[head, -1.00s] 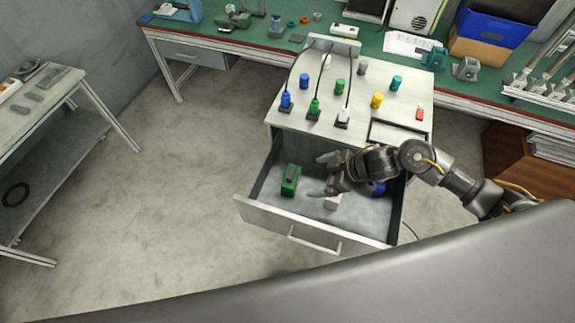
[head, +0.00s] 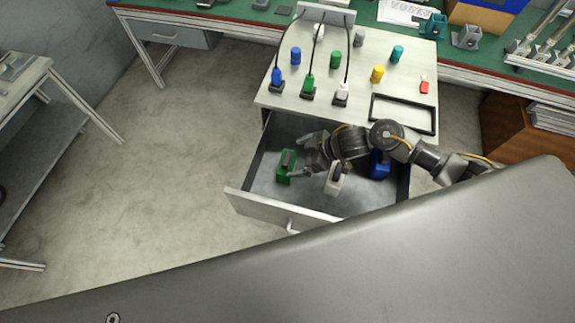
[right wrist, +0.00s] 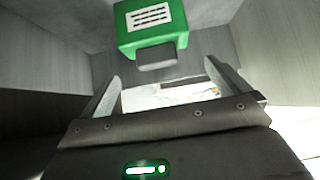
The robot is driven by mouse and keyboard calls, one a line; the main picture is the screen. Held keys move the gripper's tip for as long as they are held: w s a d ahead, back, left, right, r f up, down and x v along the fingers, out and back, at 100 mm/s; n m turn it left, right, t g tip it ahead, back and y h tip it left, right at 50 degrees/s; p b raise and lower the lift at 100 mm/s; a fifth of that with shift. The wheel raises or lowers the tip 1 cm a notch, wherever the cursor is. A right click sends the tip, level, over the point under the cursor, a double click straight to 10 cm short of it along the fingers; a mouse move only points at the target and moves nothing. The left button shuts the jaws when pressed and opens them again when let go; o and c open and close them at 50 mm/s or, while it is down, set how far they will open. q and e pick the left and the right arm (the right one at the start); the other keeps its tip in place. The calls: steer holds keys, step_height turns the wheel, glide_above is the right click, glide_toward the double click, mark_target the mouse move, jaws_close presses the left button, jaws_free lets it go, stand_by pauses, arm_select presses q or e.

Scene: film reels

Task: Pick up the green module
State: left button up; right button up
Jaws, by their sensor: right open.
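The green module (head: 286,168) stands in the left part of the open drawer. It is a green block with a dark grey top part. My right gripper (head: 300,156) reaches into the drawer from the right, its fingers close to the module's right side. In the right wrist view the green module (right wrist: 150,27) shows its white striped label and a grey tab, just beyond the fingertips. The right gripper (right wrist: 165,80) is open and nothing is between its fingers. My left gripper is not in view.
A white module (head: 333,184) and a blue module (head: 380,165) are in the same drawer (head: 255,206), right of the green one. The cabinet top (head: 285,98) above carries coloured cylinders and cabled plugs. Drawer walls surround the gripper closely.

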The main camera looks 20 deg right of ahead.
mark_target(290, 159)
steer(key=shift+d+p+x, duration=0.2)
steer(key=shift+p+x, duration=0.35)
steer(key=shift+x, duration=2.55)
steer(key=shift+w, duration=0.15)
steer(key=c, duration=0.9)
